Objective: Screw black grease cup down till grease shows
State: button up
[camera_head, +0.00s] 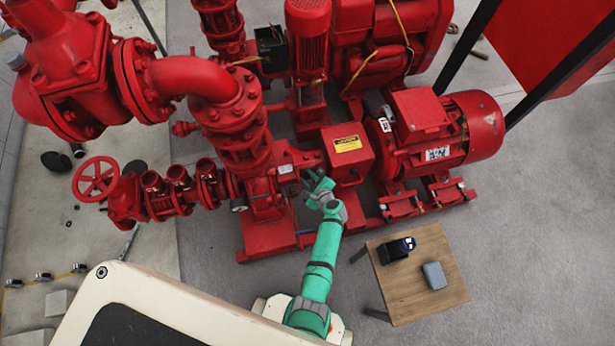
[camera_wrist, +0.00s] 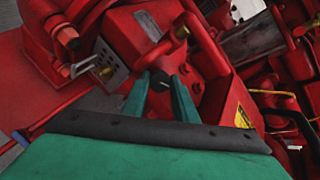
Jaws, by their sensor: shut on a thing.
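My gripper (camera_wrist: 160,86) has two green fingers and is shut on the cup. In the head view my gripper (camera_head: 313,176) reaches the pump between the flanged pipe and the red box with a yellow label; the cup is hidden there. A brass fitting (camera_wrist: 105,72) sits left of the fingers in the wrist view. I cannot make out any grease.
The red box with a yellow label (camera_head: 346,152) stands close right of my gripper. A red motor (camera_head: 475,125) lies further right. A wooden table (camera_head: 415,273) with a dark device and a grey case stands at lower right. Red valves (camera_head: 165,190) crowd the left.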

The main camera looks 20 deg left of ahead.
jog(key=shift+m, duration=0.4)
jog(key=o, duration=1)
jog(key=shift+o, duration=0.2)
jog(key=shift+s, duration=0.1)
jog(key=v, duration=1)
jog(key=shift+s+d+r, duration=0.2)
jog(key=shift+d, duration=0.1)
